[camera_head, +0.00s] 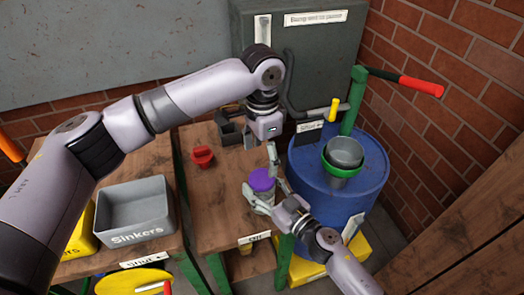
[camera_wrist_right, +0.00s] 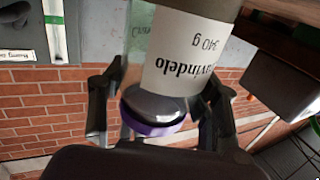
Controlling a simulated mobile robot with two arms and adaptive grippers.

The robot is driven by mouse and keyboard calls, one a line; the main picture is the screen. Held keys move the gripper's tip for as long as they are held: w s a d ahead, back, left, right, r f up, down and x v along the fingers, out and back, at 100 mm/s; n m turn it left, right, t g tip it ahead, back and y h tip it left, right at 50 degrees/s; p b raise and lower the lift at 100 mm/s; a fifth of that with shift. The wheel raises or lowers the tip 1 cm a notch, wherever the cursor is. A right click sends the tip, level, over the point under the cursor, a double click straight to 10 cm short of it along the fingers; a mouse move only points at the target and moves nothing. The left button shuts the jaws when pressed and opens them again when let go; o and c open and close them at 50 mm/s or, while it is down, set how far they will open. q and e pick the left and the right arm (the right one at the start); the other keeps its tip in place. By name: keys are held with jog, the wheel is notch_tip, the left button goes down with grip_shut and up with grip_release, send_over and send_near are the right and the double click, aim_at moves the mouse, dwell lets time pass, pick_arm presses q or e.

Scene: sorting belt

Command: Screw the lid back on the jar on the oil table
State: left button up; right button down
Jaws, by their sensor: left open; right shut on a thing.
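The jar (camera_head: 259,202) stands on the wooden oil table (camera_head: 215,222), near its right edge. Its purple lid (camera_head: 263,179) is at its top. In the right wrist view, which appears upside down, the jar has a white label (camera_wrist_right: 185,65) and the purple lid (camera_wrist_right: 158,126) sits at its mouth. I cannot tell if the lid is tight. My right gripper (camera_head: 264,194) is shut on the jar from the right, its fingers around the upper body. My left gripper (camera_head: 261,150) is open and empty, pointing down just above the lid.
A red cup-like item (camera_head: 203,157) and a dark metal item (camera_head: 230,131) are at the back of the table. A blue drum (camera_head: 340,195) with a green bowl and pump stands close on the right. A grey Sinkers bin (camera_head: 136,209) is on the left.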

aim_at(262, 178)
pick_arm(q)
jog(key=n, duration=0.5)
jog(key=shift+r+n, duration=0.2)
jog(key=shift+n, duration=0.1)
jog(key=n, duration=0.6)
jog(key=shift+r, duration=0.2)
jog(key=shift+f, duration=4.05)
jog(key=shift+c, duration=0.4)
